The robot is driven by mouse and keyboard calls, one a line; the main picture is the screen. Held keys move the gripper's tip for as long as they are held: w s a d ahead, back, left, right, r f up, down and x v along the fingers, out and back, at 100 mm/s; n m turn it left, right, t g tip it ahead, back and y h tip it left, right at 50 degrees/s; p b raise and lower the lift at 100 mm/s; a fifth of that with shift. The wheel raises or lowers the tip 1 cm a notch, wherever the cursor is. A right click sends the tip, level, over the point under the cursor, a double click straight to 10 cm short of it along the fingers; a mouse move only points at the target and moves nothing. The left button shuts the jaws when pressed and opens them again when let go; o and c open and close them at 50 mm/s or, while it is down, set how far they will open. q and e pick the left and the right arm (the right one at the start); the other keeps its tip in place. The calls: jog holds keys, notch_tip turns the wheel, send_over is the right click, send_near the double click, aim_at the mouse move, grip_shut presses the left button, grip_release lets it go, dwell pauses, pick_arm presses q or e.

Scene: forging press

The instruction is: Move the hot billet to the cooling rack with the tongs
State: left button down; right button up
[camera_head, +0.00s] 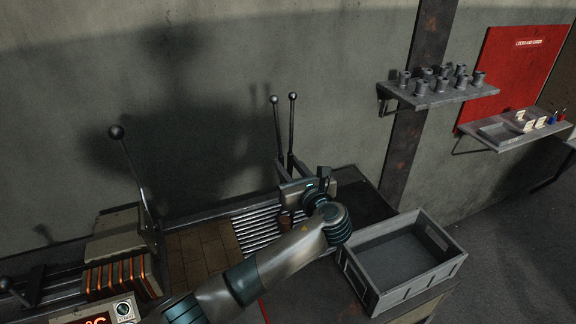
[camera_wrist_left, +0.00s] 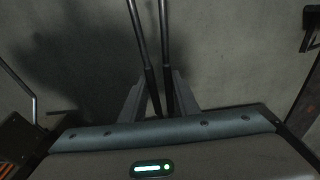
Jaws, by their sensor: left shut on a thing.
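My left gripper (camera_head: 291,186) is shut on the tongs (camera_head: 291,128), two dark rods with ball ends that stand nearly upright near the back wall. In the left wrist view the tongs' two rods (camera_wrist_left: 149,62) run up between the gripper's fingers (camera_wrist_left: 159,98). A small brownish-orange piece (camera_head: 286,220), probably the billet, shows just below the gripper, over or on the rack. I cannot tell whether the tongs' jaws grip it. The cooling rack (camera_head: 250,228), a row of pale metal bars, lies under and left of the gripper, partly hidden by my arm.
A grey open crate (camera_head: 414,287) stands right of the rack. Brown bricks (camera_head: 198,255) lie left of it. A heater with glowing orange slots (camera_head: 117,275) and a ball-topped lever (camera_head: 131,160) are further left. A wall shelf (camera_head: 440,97) holds several grey cylinders.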

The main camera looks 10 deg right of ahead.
aim_at(288, 152)
pick_arm(q)
jog(key=shift+f, duration=0.65)
dwell(0.7)
jog(key=c, duration=1.7)
grip_release()
jog(key=o, duration=0.3)
jog(key=shift+r, duration=0.15)
jog(key=shift+r+p, duration=1.2)
jog(key=shift+r, duration=0.05)
jog(key=shift+r+p, duration=0.55)
jog(key=shift+r, duration=2.25)
jog(key=shift+o, duration=0.5)
